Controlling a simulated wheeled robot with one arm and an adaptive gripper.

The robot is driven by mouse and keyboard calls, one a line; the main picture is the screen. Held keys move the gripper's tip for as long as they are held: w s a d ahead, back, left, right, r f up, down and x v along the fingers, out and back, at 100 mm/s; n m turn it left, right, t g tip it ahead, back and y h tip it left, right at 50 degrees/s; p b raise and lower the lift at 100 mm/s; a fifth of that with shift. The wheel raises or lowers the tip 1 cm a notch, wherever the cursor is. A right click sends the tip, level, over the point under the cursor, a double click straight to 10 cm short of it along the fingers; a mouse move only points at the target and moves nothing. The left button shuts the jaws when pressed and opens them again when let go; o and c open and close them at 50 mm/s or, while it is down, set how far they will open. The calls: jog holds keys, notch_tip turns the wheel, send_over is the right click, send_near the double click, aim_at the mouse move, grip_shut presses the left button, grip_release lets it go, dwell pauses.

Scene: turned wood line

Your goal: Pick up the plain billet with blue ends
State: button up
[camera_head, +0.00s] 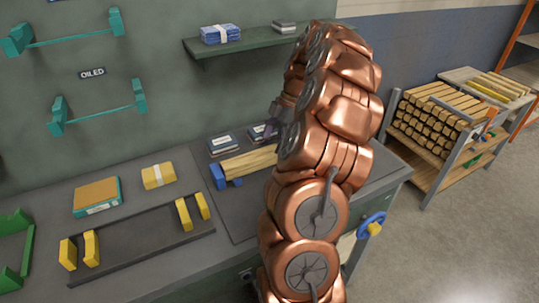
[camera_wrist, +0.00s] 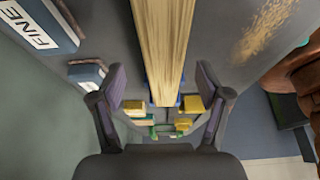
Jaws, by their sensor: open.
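The plain wooden billet (camera_head: 248,163) lies on the bench with blue pieces (camera_head: 218,177) at its left end; its right end is hidden behind my arm. In the wrist view, the billet (camera_wrist: 163,45) runs down from the top edge of the picture, with a little blue showing at its lower end. My gripper (camera_wrist: 162,85) is open, with one dark finger to each side of the billet and gaps on both sides. No finger appears to touch it. How far the fingers are above it, I cannot tell.
Dark boxes (camera_head: 223,144) lie behind the billet. A black tray (camera_head: 140,245) with yellow blocks, a yellow block (camera_head: 158,176) and a tan-topped box (camera_head: 97,196) are on the left. A shelf (camera_head: 250,40) is above. A rack of billets (camera_head: 437,118) stands at right.

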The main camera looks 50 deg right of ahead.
aim_at(271, 150)
jog(key=shift+s+a+f+p, duration=0.15)
jog(key=shift+a+f+p, duration=0.2)
jog(key=shift+f, duration=0.25)
jog(key=shift+p+x, duration=0.5)
jog(key=shift+x, duration=1.15)
jog(key=shift+c, duration=0.3)
grip_shut()
